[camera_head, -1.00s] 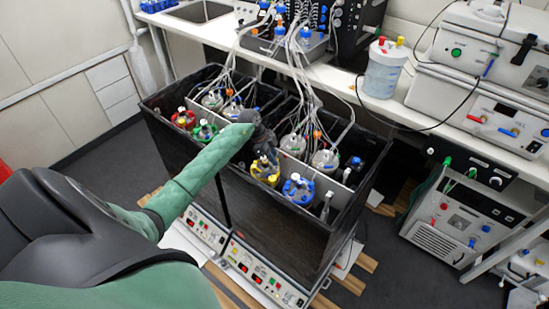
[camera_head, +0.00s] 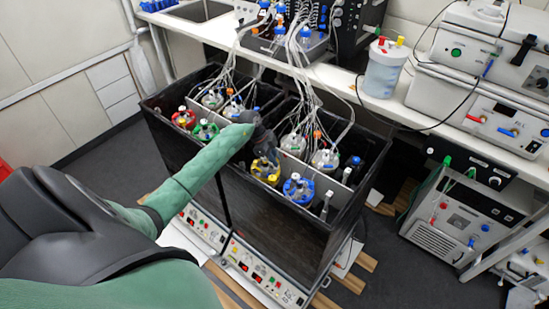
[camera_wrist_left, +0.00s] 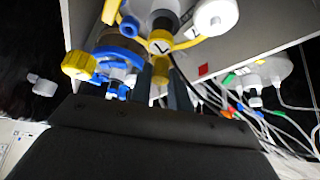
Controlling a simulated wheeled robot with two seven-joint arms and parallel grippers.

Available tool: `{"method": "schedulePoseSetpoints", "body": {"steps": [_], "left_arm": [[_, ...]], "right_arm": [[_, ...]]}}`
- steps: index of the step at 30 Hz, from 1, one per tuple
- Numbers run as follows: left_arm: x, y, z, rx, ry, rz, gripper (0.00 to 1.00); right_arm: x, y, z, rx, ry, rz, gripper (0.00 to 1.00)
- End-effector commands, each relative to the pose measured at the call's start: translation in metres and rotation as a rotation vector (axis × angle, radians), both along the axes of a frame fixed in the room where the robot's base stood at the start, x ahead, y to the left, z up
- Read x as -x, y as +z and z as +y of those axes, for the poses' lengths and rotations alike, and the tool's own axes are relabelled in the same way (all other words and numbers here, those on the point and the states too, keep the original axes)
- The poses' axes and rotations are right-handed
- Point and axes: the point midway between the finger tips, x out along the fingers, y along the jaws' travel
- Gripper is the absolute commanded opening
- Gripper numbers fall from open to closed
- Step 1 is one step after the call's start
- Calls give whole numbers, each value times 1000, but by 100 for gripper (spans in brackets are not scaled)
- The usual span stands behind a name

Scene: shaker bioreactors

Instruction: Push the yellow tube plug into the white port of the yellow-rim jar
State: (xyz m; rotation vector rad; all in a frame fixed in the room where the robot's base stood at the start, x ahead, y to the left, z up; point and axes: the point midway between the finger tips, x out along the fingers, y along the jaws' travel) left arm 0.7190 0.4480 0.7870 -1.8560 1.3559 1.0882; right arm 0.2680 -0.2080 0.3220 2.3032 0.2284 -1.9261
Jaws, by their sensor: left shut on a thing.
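The yellow-rim jar (camera_head: 265,173) stands in the front of the black bin, partly hidden by my left gripper (camera_head: 269,156), which points down over it. In the left wrist view the fingers of my left gripper (camera_wrist_left: 166,95) are shut on a small yellow plug (camera_wrist_left: 161,72), directly at the jar's yellow rim (camera_wrist_left: 193,42). A yellow piece with a dark V mark (camera_wrist_left: 160,43) is in line with the plug. I cannot tell whether the plug is inside the white port or only against it. My right gripper is not in view.
A blue-rim jar (camera_head: 298,189) stands just right of the yellow one. Red-rim (camera_head: 183,119) and green-rim (camera_head: 204,132) jars stand left. Many thin tubes (camera_head: 303,88) hang behind the gripper. The black bin (camera_head: 290,224) has tall walls. A bench (camera_head: 340,75) runs behind.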

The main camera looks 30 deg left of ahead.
Motion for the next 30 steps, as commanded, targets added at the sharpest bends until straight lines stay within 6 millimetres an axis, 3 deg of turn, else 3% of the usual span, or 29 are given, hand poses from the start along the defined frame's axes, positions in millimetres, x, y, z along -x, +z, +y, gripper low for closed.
{"method": "schedulePoseSetpoints", "body": {"steps": [30], "left_arm": [[0, -7, 0, 0, 0, -1, 0]], "right_arm": [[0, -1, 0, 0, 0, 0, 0]]}}
